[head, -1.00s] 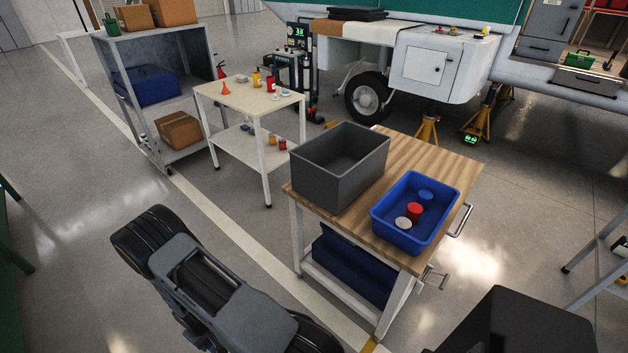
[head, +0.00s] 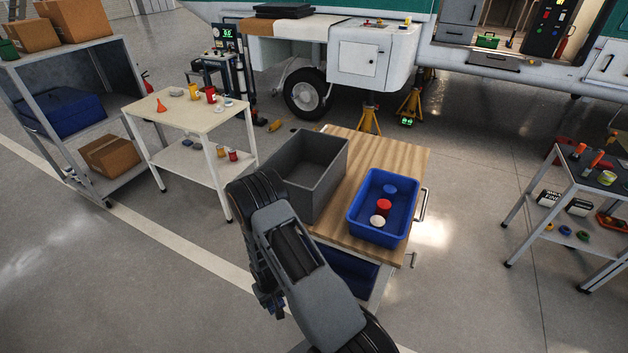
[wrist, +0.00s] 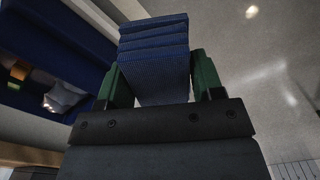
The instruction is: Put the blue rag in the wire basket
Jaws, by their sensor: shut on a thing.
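In the wrist view, my gripper (wrist: 156,84) has its green fingers closed on either side of the blue rag (wrist: 155,50). The rag is a folded, ribbed blue bundle that sticks out past the fingertips. In the head view my arm reaches up in front of the workbench, and neither the fingers nor the rag can be made out there. I cannot make out a wire basket in either view.
A wooden-topped workbench (head: 343,237) carries a grey bin (head: 325,188) and a blue tray (head: 358,222) with small round items. A cream cart (head: 180,119) and a grey shelf unit (head: 113,62) stand left, a grey table (head: 572,172) right. Floor between bench and right table is clear.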

